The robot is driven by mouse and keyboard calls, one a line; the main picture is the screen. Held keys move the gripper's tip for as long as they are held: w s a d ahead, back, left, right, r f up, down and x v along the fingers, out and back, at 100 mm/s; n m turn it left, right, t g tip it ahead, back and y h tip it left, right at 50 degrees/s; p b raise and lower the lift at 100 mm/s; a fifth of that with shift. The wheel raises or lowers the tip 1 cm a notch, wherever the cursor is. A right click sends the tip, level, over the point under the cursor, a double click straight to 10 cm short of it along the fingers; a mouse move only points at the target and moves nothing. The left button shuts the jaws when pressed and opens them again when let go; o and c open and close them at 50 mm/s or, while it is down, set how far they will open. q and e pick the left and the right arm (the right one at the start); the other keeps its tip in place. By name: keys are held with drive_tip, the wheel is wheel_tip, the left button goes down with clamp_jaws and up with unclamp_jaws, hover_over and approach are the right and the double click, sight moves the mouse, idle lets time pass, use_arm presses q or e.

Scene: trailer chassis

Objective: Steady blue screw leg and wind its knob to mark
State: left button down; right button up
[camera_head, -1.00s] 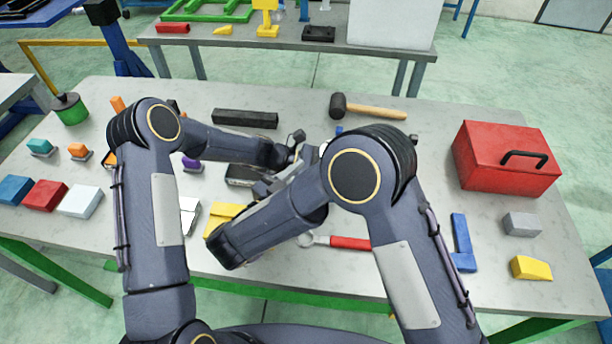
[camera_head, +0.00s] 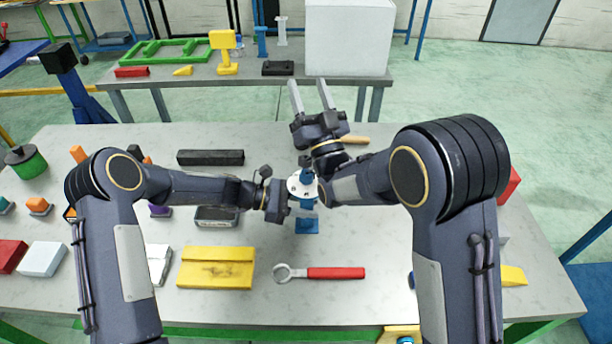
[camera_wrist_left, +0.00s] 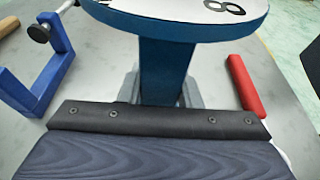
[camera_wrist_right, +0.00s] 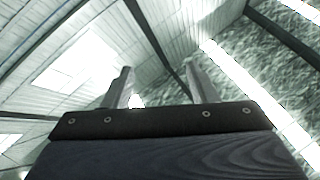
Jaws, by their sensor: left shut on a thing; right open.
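My left gripper (camera_head: 288,197) is shut on the leg's blue post from the left, below the dial. The left wrist view shows the post (camera_wrist_left: 163,70) between the fingers and the dial (camera_wrist_left: 190,12) above, with black printed figures. My right gripper (camera_head: 312,98) is open and empty, behind the leg, fingers pointing up and away. The mark is too small to make out.
A red-handled wrench (camera_head: 335,273) and a yellow case (camera_head: 216,267) lie in front of the leg. A black bar (camera_head: 210,157) lies behind left. My right arm hides much of the table's right side.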

drive_tip(key=d+f+n+g+y, duration=0.3)
drive_tip(key=d+n+g+y, duration=0.2)
drive_tip(key=n+g+y, duration=0.1)
drive_tip(key=n+g, duration=0.5)
drive_tip(key=g, duration=0.4)
approach(313, 179)
drive_tip(key=x, duration=1.1)
drive_tip(key=shift+w+a+f, duration=0.1)
drive_tip(key=shift+w+a, duration=0.15)
drive_tip(key=shift+a, duration=0.05)
drive_tip(key=shift+c, duration=0.2)
drive_tip(key=c, duration=0.9)
